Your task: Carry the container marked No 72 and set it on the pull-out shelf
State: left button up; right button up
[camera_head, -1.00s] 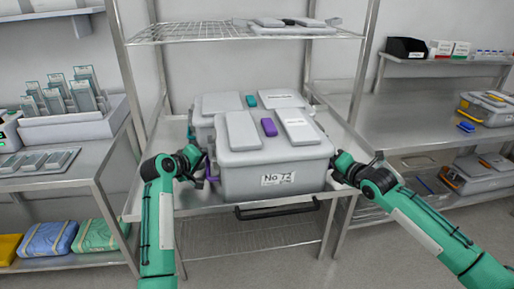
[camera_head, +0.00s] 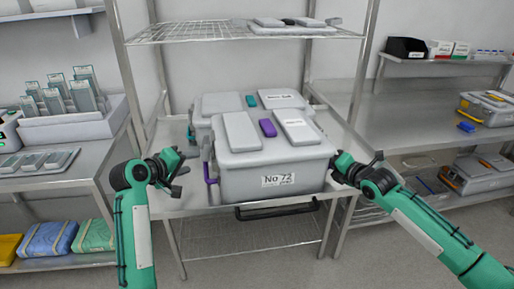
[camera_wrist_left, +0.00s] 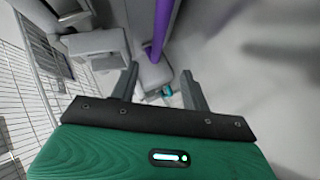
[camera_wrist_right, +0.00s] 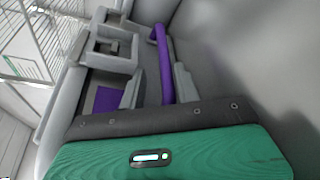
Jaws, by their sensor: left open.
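The container marked No 72 (camera_head: 240,180) is a grey lidded box with purple clips and a white label. It rests upright on the steel pull-out shelf (camera_head: 185,203), which has a black front handle (camera_head: 278,210). My left gripper (camera_head: 177,172) is open and empty, left of the container and apart from its purple side handle (camera_head: 209,173). That handle shows ahead of the fingers in the left wrist view (camera_wrist_left: 163,25). My right gripper (camera_head: 338,170) is at the container's right side. In the right wrist view its fingers lie on either side of a purple handle (camera_wrist_right: 163,65); its grip is unclear.
Another grey container (camera_head: 220,102) with teal clips stands right behind. A wire shelf (camera_head: 215,34) is above. Steel benches stand left (camera_head: 50,183) with racks and right (camera_head: 420,131) with more containers. Rack posts (camera_head: 360,65) flank the shelf.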

jog(key=v, duration=0.7)
jog(key=shift+s+d+f, duration=0.2)
jog(key=shift+s+f, duration=0.05)
jog(key=shift+s, duration=0.1)
jog(key=shift+s+d+r, duration=0.15)
jog(key=shift+r, duration=0.15)
